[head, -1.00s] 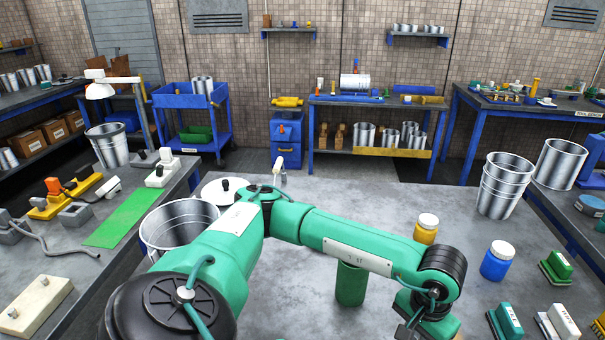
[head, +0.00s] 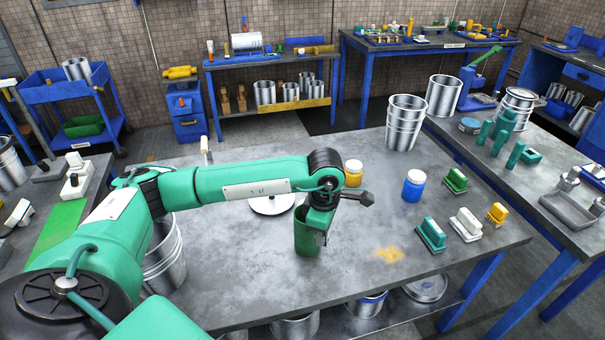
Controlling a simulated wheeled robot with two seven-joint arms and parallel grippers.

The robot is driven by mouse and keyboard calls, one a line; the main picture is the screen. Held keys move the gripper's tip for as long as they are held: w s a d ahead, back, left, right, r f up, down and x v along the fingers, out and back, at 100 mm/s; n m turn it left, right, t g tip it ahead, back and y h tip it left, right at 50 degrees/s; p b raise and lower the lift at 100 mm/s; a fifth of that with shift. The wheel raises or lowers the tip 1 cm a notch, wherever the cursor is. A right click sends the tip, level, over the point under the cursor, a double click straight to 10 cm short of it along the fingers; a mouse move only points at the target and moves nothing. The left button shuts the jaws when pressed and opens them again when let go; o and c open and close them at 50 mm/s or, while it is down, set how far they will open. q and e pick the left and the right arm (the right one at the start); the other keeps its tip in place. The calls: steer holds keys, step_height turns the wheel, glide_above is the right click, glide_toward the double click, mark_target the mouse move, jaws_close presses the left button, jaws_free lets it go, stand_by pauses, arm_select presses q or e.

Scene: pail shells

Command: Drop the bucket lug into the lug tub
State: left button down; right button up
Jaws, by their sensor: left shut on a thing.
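The green cylindrical tub (head: 305,243), which I take to be the lug tub, stands upright on the grey workbench (head: 225,285). My left gripper (head: 323,236) points down at the right side of the tub's mouth and overlaps it in the picture. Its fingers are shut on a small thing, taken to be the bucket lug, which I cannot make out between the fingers. I cannot tell whether the fingertips are inside the tub or in front of it. My right gripper is not in view.
A yellow jar (head: 352,175), a blue jar (head: 413,187) and several brushes (head: 466,224) stand right of the tub. A tall metal pail (head: 404,125) is at the back. Another pail (head: 163,262) stands left, partly behind my arm. The bench front is mostly clear.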

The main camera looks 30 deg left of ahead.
arm_select(q)
steer(key=w+a+r+n+p, duration=0.3)
steer(key=a+n+p, duration=0.15)
steer(key=n, duration=0.75)
steer(key=w+a+r+n+p, duration=0.3)
steer(key=a+r+n+p, duration=0.15)
steer(key=n, duration=0.75)
step_height(320, 180, down, 7)
steer(key=b, duration=0.3)
steer(key=shift+s+a+r+n+b, duration=0.15)
steer(key=shift+a+n+b, duration=0.05)
steer(key=shift+n+b, duration=0.2)
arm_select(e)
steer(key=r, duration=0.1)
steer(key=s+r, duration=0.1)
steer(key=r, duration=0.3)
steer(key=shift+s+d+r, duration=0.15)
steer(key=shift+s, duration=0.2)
arm_select(q)
steer(key=c, duration=1.2)
jaws_free()
step_height(320, 180, up, 14)
steer(key=b, duration=0.4)
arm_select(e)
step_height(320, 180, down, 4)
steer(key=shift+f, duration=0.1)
